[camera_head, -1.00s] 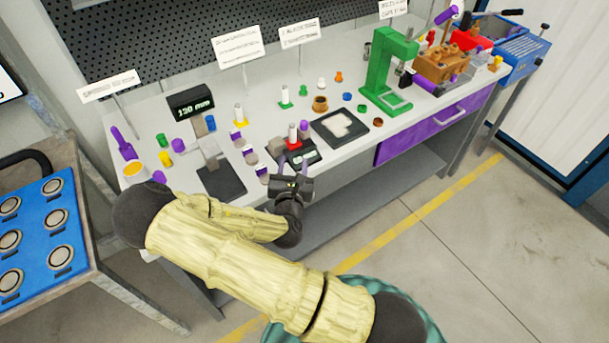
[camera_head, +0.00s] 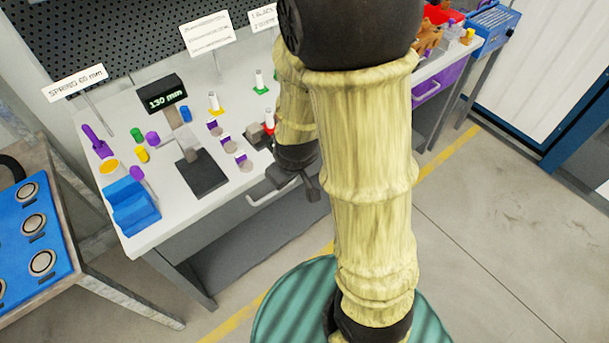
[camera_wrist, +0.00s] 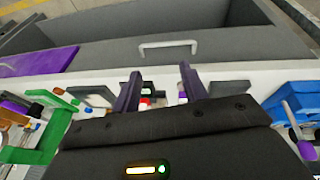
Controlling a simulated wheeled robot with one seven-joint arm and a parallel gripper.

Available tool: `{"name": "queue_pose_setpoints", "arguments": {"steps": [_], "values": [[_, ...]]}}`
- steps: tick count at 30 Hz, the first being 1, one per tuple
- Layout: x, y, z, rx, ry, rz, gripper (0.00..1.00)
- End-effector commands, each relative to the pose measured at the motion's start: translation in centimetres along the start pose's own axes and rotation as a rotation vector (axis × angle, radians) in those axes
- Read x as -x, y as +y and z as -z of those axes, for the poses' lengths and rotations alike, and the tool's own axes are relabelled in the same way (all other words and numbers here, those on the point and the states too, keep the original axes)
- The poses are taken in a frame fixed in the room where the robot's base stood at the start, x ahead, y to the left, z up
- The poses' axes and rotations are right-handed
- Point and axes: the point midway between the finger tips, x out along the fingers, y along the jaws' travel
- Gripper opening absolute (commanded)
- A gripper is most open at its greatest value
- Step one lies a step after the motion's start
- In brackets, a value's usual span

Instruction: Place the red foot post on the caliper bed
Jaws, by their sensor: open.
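The red foot post (camera_head: 269,119) is a white upright cylinder on a red foot, beside my arm in the head view. In the wrist view its red part (camera_wrist: 145,101) shows small between my fingers, with a green readout close by. My gripper (camera_wrist: 160,77) is open, its two dark fingers apart with nothing clearly held. The likely caliper bed is the dark plate (camera_head: 203,177) with a grey upright block, in front of the 130 mm display (camera_head: 165,93). It lies left of the red foot post and looks bare in front.
Posts with a yellow foot (camera_head: 214,104) and a green foot (camera_head: 260,82) stand behind. Several purple-and-white pieces (camera_head: 229,146) line the bed's right side. A blue holder (camera_head: 131,207) sits at the front left. The green frame (camera_wrist: 40,135) shows in the wrist view.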

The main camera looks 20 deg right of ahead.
Motion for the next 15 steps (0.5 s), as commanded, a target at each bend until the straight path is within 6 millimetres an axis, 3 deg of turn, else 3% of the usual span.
{"name": "queue_pose_setpoints", "arguments": {"steps": [1, 6, 10, 15], "values": [[1.7, 0.2, -0.4, -0.080, -0.004, 0.019, 0.43], [5.9, 0.2, -2.7, -0.305, -0.065, 0.045, 0.43], [7.3, 0.2, -3.8, -0.387, -0.096, 0.039, 0.43], [7.4, 0.2, -4.0, -0.400, -0.104, 0.038, 0.43]]}}
